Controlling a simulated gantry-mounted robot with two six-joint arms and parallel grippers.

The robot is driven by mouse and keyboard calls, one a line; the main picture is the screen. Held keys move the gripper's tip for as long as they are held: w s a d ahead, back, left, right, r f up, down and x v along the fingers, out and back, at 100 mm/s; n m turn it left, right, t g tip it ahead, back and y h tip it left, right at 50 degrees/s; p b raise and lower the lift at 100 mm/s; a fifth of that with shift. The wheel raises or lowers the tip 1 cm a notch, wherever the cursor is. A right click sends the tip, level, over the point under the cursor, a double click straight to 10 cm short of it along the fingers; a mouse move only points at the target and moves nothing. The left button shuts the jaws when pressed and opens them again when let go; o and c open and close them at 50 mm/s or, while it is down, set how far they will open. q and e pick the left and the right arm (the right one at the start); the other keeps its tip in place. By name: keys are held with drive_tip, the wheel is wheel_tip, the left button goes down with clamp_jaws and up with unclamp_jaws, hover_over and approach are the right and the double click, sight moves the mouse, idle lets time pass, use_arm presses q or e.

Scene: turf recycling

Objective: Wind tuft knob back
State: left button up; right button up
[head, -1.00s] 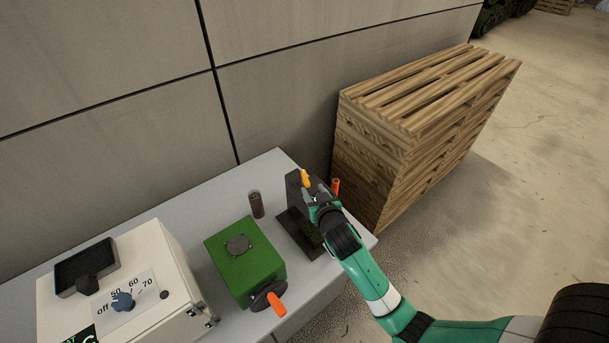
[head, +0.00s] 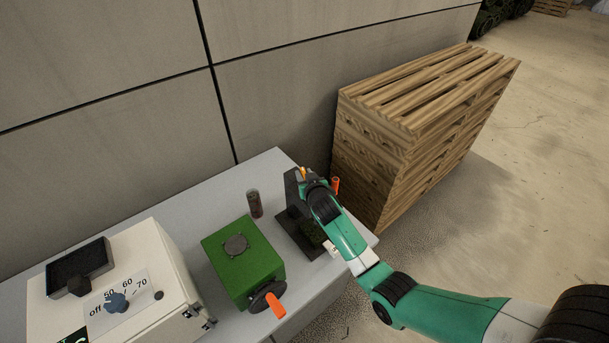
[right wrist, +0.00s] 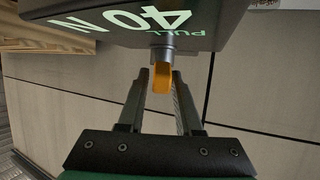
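The yellow-orange tuft knob (head: 303,174) is at the top of a dark upright tester (head: 291,188) on the bench. It is partly hidden by my right gripper (head: 309,179) in the head view. In the right wrist view the knob (right wrist: 161,78) sticks out on a grey shaft under a dark housing (right wrist: 130,22) marked "40 N" and "PULL". The right gripper's fingertips (right wrist: 160,76) stand on either side of the knob, with a visible gap at each side. My left gripper is not in view.
A green box (head: 243,262) with an orange-handled crank (head: 275,306) and a brown cylinder (head: 254,204) stand left of the tester. A white control box (head: 160,262) is at the front left. Stacked pallets (head: 420,120) stand beyond the bench's right end; a wall runs behind.

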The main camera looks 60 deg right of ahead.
clamp_jaws()
drive_tip(key=n+t+y+p, duration=0.1)
drive_tip(key=y+p, duration=0.1)
drive_tip(key=p, duration=0.1)
drive_tip(key=shift+s+r+n+p, duration=0.1)
drive_tip(key=shift+n+p, duration=0.3)
drive_tip(key=shift+f+n+t+y, duration=0.25)
drive_tip(key=shift+n+t+y, duration=0.25)
drive_tip(key=shift+f+n+t+y+b, duration=0.35)
drive_tip(key=shift+n+y+b, duration=0.2)
drive_tip(key=shift+b, duration=0.4)
drive_tip(key=shift+n+b, duration=0.25)
drive_tip(key=shift+b, duration=0.1)
drive_tip(key=shift+r+y, duration=0.25)
drive_tip(key=shift+y, duration=0.1)
drive_tip(key=shift+r, duration=0.15)
